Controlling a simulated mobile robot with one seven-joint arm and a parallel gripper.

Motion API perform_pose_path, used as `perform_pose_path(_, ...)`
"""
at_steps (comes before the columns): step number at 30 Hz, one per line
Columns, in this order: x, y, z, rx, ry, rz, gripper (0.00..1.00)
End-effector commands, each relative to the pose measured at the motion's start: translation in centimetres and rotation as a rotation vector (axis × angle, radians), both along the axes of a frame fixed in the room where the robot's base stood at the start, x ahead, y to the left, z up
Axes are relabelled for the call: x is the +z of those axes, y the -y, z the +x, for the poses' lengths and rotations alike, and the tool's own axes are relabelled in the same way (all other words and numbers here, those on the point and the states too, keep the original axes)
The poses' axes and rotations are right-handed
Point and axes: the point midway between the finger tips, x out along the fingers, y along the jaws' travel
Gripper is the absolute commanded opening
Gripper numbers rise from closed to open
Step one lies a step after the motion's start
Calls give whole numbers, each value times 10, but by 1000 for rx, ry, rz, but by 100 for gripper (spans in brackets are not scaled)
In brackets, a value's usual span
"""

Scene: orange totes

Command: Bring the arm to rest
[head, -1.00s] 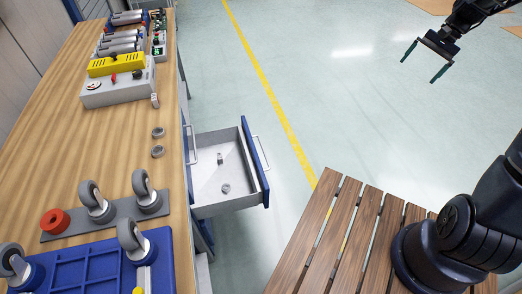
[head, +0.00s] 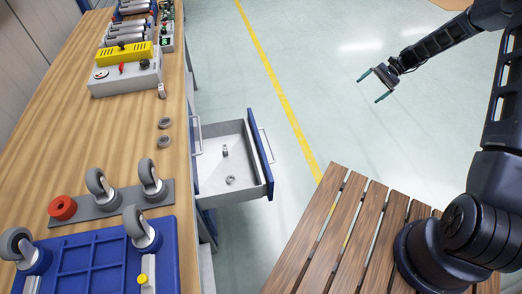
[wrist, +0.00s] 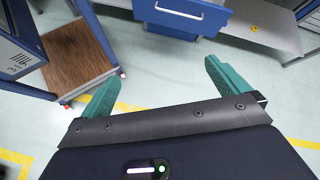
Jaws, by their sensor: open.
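My gripper (head: 369,86) is open and empty, held in the air over the pale floor at the upper right of the head view. In the wrist view its two green fingers (wrist: 160,88) stand wide apart with nothing between them. My arm stretches from its base on the slatted wooden top up and over to the gripper, clear of the workbench (head: 98,140).
A blue-fronted drawer (head: 260,154) stands open from the workbench with two small metal parts inside. Caster wheels, a blue tray (head: 92,262), and a grey box with a yellow top (head: 124,72) are on the bench. The floor around my gripper is clear.

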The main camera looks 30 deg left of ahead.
Motion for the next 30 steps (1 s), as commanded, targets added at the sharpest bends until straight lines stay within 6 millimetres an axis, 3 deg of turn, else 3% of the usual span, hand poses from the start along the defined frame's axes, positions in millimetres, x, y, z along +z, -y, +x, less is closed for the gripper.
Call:
perform_pose_path(3, -36, -17, 0, -18, -71, 20, 100)
perform_pose_path(14, -135, -64, -9, -80, -279, 75, 100)
perform_pose_path(30, -287, -117, -54, -195, -593, 140, 100)
